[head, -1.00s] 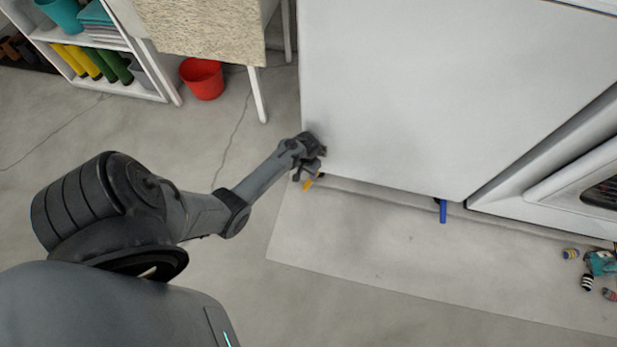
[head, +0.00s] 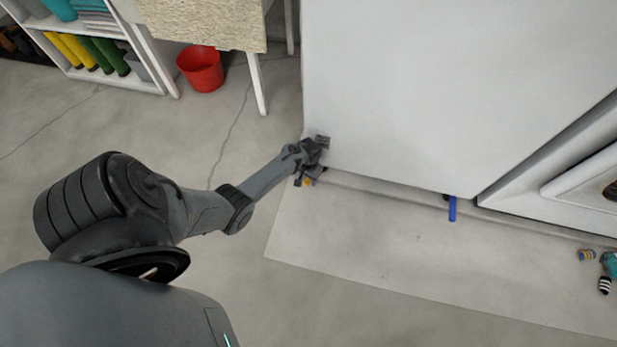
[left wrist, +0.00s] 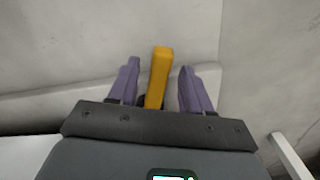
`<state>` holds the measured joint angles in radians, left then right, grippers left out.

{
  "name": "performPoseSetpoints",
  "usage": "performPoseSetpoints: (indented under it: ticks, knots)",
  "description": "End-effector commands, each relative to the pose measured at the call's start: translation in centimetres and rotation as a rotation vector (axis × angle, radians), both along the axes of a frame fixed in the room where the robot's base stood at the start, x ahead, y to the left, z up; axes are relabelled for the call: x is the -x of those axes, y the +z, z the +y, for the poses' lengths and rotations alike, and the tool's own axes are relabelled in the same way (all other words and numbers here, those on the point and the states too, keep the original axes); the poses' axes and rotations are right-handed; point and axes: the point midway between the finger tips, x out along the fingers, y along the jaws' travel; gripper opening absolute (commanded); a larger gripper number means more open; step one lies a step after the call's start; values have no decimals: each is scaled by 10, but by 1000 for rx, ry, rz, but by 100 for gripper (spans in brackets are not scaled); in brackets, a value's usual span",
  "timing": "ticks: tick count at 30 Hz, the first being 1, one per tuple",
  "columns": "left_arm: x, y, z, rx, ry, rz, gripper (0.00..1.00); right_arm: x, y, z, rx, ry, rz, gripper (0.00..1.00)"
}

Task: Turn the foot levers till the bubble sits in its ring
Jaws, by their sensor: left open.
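A yellow foot lever (head: 308,182) sticks out under the left front corner of a large white cabinet (head: 410,80). My left gripper (head: 303,180) is down at that corner and partly covers the lever. In the left wrist view the yellow lever (left wrist: 160,76) lies between the two purple fingers of my open left gripper (left wrist: 158,72), with a gap on each side. A blue foot lever (head: 452,208) sticks out under the cabinet's front edge further right. No bubble or ring shows. My right gripper is not in view.
A pale mat (head: 400,250) covers the floor before the cabinet. Small coloured items, one a striped sock (head: 604,286), lie at the far right. A red bucket (head: 201,70) and a shelf with boots (head: 90,55) stand at upper left. The floor between is clear.

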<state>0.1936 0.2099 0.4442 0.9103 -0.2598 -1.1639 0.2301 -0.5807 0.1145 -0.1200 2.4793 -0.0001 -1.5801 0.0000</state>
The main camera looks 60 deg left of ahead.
Motion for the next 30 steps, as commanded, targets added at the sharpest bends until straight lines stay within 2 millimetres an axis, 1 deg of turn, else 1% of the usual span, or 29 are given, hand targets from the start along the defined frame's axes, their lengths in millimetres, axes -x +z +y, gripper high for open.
performPoseSetpoints:
  ticks: [2, 12, 20, 26, 30]
  knots:
    - [0, 0, 0, 0, 0, 0, 49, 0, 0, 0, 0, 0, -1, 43]
    - [0, 0, 0, 0, 0, 0, 0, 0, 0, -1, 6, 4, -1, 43]
    - [0, 0, 0, 0, -3, 0, 0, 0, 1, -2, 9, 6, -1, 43]
    - [5, 2, 10, -1, -95, 3, 0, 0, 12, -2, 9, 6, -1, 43]
    - [5, -1, 11, 0, -120, 1, 0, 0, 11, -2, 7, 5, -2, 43]
